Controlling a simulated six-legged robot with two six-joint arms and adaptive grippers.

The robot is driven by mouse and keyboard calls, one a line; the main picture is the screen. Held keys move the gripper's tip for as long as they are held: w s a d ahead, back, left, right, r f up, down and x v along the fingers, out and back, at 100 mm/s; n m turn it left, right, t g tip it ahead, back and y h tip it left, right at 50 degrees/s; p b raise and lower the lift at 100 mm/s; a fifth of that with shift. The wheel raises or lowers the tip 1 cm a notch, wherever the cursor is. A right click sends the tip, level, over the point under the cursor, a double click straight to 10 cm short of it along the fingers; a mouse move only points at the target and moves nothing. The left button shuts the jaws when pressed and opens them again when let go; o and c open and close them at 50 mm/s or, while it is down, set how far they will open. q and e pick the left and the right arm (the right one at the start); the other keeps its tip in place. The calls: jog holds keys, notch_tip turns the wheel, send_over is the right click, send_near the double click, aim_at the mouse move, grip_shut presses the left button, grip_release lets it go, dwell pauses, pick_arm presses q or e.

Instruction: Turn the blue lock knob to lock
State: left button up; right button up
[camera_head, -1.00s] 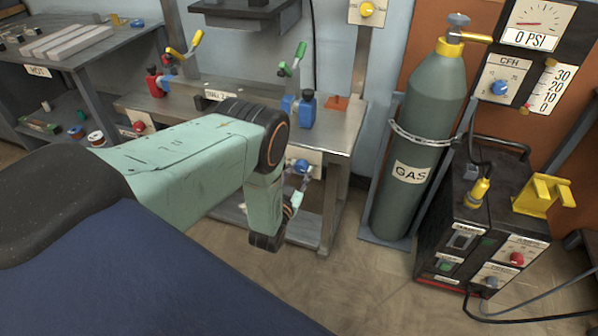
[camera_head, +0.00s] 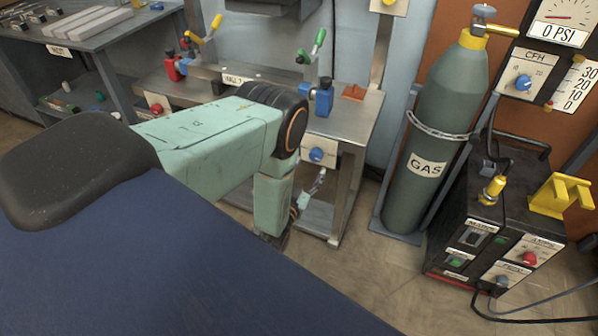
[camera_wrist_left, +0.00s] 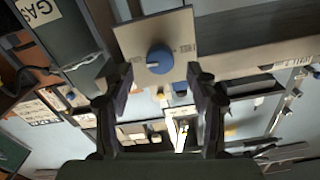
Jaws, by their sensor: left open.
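The blue lock knob (camera_head: 317,154) sits on a pale label plate on the front of the metal bench, below the red and blue clamps. In the left wrist view the blue knob (camera_wrist_left: 159,58) is round, and its plate (camera_wrist_left: 180,28) has small markings on both sides that I cannot read. My left gripper (camera_wrist_left: 160,84) is open and empty, its fingers apart to either side of and just short of the knob in that picture. In the head view the gripper (camera_head: 314,186) is small and partly hidden by my forearm, just below the knob. My right gripper is not in view.
A gas cylinder (camera_head: 438,130) stands in a rack right of the bench, with a welding machine (camera_head: 482,225) beside it. The bench (camera_head: 355,125) carries red and blue clamps. Another bench (camera_head: 90,35) stands at the left. Some floor in front is clear.

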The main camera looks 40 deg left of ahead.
pick_arm(q)
jog(key=v, duration=0.7)
jog(key=shift+s, duration=0.3)
jog(key=s+d+f+n+g+h+p, duration=0.1)
jog(key=s+d+f+g+h, duration=0.3)
jog(key=s+f+g, duration=0.9)
jog(key=s+d+r+g+p, duration=0.1)
jog(key=s+d+r, duration=0.1)
jog(key=s, duration=0.4)
jog(key=s+d+r+g, duration=0.1)
jog(key=s+d+r, duration=0.15)
jog(key=s, duration=0.35)
jog(key=s+d+r+g+p, duration=0.1)
jog(key=s+r+g+p, duration=0.1)
jog(key=r, duration=0.8)
jog(key=shift+s+d+m+g+h, duration=0.3)
jog(key=shift+s+d+m, duration=0.1)
jog(key=shift+s, duration=0.1)
